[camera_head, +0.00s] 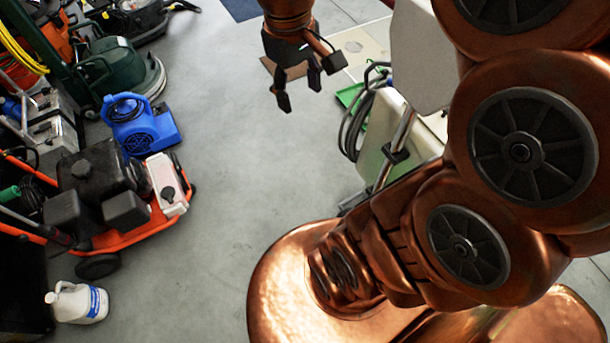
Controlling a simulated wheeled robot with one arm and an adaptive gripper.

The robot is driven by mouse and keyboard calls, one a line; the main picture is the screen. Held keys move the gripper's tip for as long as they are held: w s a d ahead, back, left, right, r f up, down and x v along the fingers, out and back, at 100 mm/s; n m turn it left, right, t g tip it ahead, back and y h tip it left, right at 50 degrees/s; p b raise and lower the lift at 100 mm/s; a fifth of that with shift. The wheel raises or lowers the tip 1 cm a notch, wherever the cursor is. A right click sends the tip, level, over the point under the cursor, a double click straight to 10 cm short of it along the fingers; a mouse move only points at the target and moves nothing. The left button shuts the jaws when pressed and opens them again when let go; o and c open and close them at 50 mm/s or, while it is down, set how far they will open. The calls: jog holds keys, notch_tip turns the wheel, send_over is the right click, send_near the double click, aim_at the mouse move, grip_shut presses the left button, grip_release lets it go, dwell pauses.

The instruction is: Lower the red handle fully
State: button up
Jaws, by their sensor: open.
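My gripper (298,92) hangs at the top middle, in front of the grey floor. Its two dark fingers are apart and nothing shows between them. I cannot make out a clear red handle in this view. An orange-red bar (30,170) shows at the left edge among the machines, but I cannot tell whether it is the handle. My gripper is far to the right of it and not touching it.
An orange-and-black machine (110,205), a blue blower (140,125), a green floor machine (122,68) and a white jug (78,302) stand at the left. A pale cart (385,135) with dark hoses stands right of my gripper. The middle floor (225,160) is clear.

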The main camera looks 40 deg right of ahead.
jog(key=s+a+f+m+b, duration=0.1)
jog(key=s+a+f+b, duration=0.2)
jog(key=s+a+f, duration=0.3)
jog(key=s+f, duration=0.3)
jog(key=s, duration=0.1)
jog(key=shift+f+g+y, duration=0.2)
jog(key=shift+g+y, duration=0.1)
jog(key=shift+g, duration=0.1)
